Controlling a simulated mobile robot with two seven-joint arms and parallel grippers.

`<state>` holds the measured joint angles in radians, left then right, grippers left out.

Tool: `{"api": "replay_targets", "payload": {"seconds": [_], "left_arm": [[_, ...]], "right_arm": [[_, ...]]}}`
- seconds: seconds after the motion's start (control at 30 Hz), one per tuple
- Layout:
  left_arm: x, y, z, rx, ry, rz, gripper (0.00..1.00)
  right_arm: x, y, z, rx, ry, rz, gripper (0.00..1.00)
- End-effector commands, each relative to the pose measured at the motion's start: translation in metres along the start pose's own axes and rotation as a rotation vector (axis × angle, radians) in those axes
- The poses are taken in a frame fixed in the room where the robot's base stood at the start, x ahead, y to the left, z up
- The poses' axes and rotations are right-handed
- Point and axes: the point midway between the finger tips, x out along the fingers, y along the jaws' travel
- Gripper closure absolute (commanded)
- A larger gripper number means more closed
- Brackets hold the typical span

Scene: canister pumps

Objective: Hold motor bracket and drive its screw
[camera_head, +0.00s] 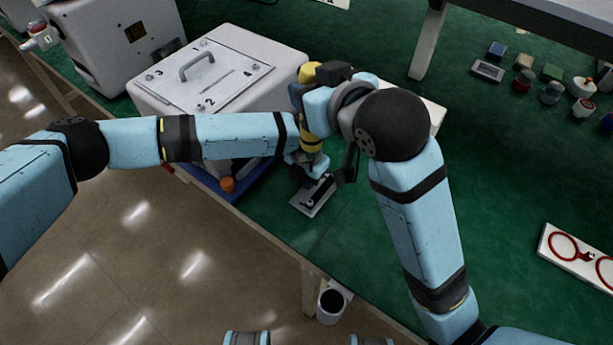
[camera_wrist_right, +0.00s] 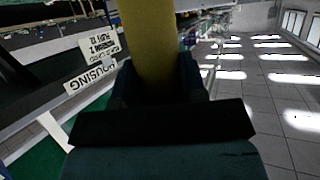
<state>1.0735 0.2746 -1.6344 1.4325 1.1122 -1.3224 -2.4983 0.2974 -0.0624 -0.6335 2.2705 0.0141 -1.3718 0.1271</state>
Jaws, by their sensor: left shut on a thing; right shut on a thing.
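The motor bracket (camera_head: 304,206), a grey plate with dark parts on it, lies on the green table in front of the white canister pump. My left gripper (camera_head: 318,180) is low at the bracket and shut on it; its fingertips are partly hidden. A yellow and black driver (camera_head: 311,146) stands roughly upright above the bracket. My right gripper (camera_head: 314,108) is shut around the driver. In the right wrist view the driver's yellow body (camera_wrist_right: 148,40) is between the jaws. The screw and the driver's tip cannot be made out.
Small parts (camera_head: 551,92) lie at the back right. A white card with red rings (camera_head: 567,249) lies at right.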

Motion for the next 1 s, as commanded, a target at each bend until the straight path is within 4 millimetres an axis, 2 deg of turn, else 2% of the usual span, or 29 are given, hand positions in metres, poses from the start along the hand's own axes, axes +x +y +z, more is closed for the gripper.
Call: {"api": "replay_targets", "payload": {"seconds": [0.07,0.23,0.33,0.73,1.0], "left_arm": [[0.0,0.0,0.0,0.0,0.0,0.0,1.0],[0.0,0.0,0.0,0.0,0.0,0.0,1.0],[-0.001,0.0,0.0,0.0,0.0,0.0,1.0],[-0.001,0.0,0.0,0.0,0.0,0.0,1.0],[-0.001,0.0,0.0,0.0,0.0,0.0,1.0]], "right_arm": [[0.001,0.0,0.003,0.0,0.0,0.0,1.0],[0.014,0.0,0.033,0.001,-0.003,0.0,1.0],[0.018,0.0,0.043,0.0,0.0,-0.001,1.0],[0.019,0.0,0.046,0.0,0.003,-0.001,1.0],[0.025,0.0,0.06,0.0,0.001,-0.001,1.0]]}}
